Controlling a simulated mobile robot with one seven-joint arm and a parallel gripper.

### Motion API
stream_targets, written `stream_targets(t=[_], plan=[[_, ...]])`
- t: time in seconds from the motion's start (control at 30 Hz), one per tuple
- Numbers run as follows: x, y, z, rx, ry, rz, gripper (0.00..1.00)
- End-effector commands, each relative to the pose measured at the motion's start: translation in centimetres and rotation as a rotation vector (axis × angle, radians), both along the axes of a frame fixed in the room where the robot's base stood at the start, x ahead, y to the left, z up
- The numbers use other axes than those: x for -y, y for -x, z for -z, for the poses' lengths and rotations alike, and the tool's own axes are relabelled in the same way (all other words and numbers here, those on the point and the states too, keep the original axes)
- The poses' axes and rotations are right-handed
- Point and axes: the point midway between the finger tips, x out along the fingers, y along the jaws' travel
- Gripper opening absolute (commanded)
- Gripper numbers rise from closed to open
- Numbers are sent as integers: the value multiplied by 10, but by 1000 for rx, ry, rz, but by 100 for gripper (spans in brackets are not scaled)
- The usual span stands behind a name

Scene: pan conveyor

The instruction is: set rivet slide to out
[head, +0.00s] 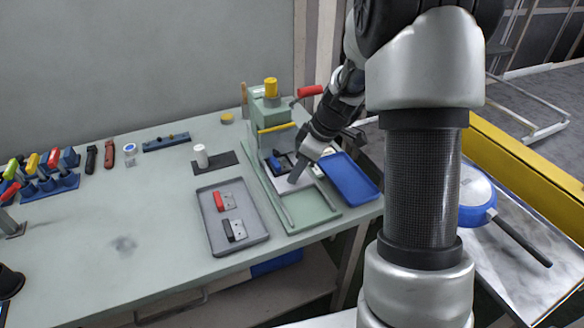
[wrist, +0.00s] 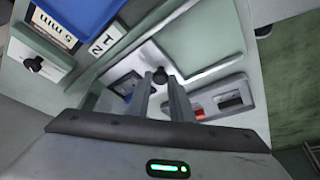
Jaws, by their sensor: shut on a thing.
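The green riveting fixture (head: 307,208) stands on the bench, with a pale slide plate (head: 297,184) lying across its bed. In the wrist view the plate (wrist: 150,57) carries a small round black knob (wrist: 160,75). My gripper (head: 294,179) reaches down onto the plate from the right. In the wrist view my gripper (wrist: 161,84) has its two fingertips on either side of the knob and is shut on it. The lower part of the knob is hidden. The open front of the green bed (wrist: 205,42) is bare.
A blue tray (head: 350,180) lies right of the fixture. A red lever (head: 309,91) rises behind. A blue-rimmed pan (head: 474,198) lies far right.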

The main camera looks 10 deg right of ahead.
Motion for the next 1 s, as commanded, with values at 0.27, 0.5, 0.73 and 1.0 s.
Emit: stream_targets(t=[0.27,0.5,0.73,1.0], plan=[[17,71,4,9,3,4,0],[21,100,1,5,3,1,0],[21,102,0,-1,3,-1,0],[21,102,0,0,2,0,38]])
